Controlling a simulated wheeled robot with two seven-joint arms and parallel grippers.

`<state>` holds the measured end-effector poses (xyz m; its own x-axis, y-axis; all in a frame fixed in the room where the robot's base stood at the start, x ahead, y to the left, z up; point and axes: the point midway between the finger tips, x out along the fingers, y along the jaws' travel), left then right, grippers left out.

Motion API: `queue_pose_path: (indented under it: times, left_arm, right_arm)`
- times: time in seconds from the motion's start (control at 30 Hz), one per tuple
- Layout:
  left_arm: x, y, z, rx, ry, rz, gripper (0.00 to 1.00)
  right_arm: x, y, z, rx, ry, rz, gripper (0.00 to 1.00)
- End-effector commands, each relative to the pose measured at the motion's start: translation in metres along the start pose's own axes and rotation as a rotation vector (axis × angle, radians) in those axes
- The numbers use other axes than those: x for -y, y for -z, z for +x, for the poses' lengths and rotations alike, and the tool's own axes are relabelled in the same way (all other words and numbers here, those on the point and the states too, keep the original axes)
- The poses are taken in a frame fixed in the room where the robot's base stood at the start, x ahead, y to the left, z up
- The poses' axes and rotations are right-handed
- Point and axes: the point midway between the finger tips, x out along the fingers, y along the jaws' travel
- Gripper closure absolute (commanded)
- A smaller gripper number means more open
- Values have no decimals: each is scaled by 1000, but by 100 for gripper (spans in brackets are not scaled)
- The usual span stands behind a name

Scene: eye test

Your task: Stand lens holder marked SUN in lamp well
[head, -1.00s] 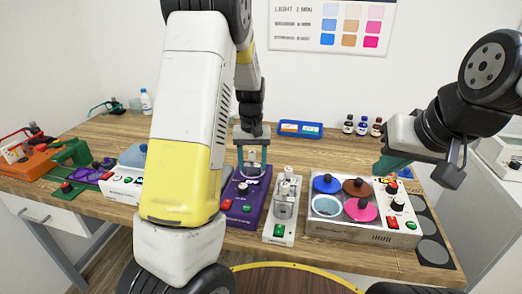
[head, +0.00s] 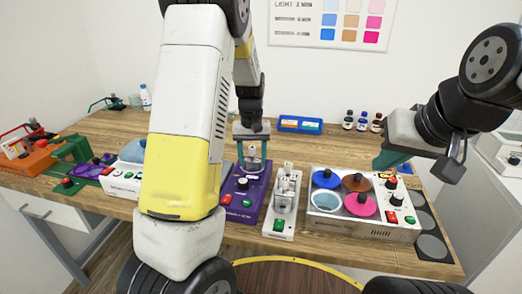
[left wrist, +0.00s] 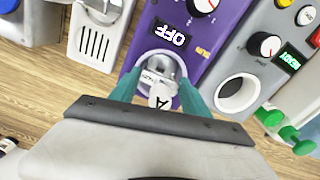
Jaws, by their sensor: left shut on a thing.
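My left gripper (head: 253,148) is shut on a small metallic holder with a pale top (head: 253,163), above the purple lamp unit (head: 242,200). In the left wrist view the gripper's teal fingers (left wrist: 160,92) clasp the holder (left wrist: 160,80) from both sides. A white round tag on it shows the letter A; its other lettering is too small to read surely. The holder is at the unit's round well (left wrist: 158,57); I cannot tell how deep it sits. The purple unit's display (left wrist: 172,35) reads OFF. My right gripper (head: 392,160) is away at the right, its jaw gap hidden.
A white unit with metal cylinders (head: 284,205) stands close to the right of the purple one. A metal box with coloured lids (head: 335,224) is further right. A pale unit (left wrist: 215,75) with an empty well stands on the other side. A blue tray (head: 300,124) lies behind.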

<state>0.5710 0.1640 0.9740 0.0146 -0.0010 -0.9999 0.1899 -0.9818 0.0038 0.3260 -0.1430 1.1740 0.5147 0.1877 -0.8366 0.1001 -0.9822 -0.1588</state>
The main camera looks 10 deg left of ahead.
Motion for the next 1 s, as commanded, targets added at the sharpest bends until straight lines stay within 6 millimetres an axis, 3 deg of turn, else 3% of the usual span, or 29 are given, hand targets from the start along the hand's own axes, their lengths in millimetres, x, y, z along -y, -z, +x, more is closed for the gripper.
queue_pose_path:
  times: [0.03,0.57,0.6,0.7,1.0]
  left_arm:
    - [-1,-6,9,18,3,0,86]
    - [-2,-8,9,19,2,0,86]
    - [-2,-8,9,19,2,0,40]
    - [-1,-8,9,20,3,0,20]
    - [3,-7,10,21,7,-3,20]
  right_arm:
    - [0,0,0,0,0,0,100]
    - [0,0,0,0,0,0,100]
    - [0,0,0,0,0,0,100]
    - [0,0,0,0,0,0,100]
    - [0,0,0,0,0,0,100]
